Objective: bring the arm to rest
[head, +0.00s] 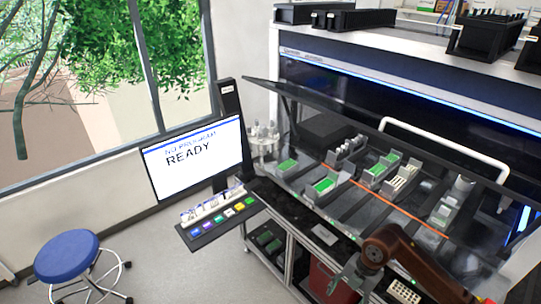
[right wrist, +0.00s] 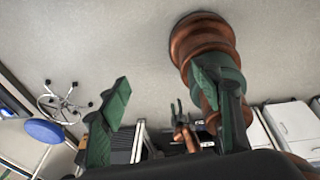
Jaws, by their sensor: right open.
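My right arm (head: 392,248) comes in at the lower right of the head view, in front of the bench. Its gripper (head: 352,276) points down to the lower left, close to the bench's front edge. In the right wrist view the two green fingers of the right gripper (right wrist: 168,88) stand wide apart with nothing between them. My left gripper does not show in the head view.
The glass-fronted bench (head: 430,120) holds several green racks (head: 323,186). A screen (head: 195,155) reading READY and a button panel (head: 222,210) stand left of it. A blue stool (head: 66,254) is at lower left. The floor between is clear.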

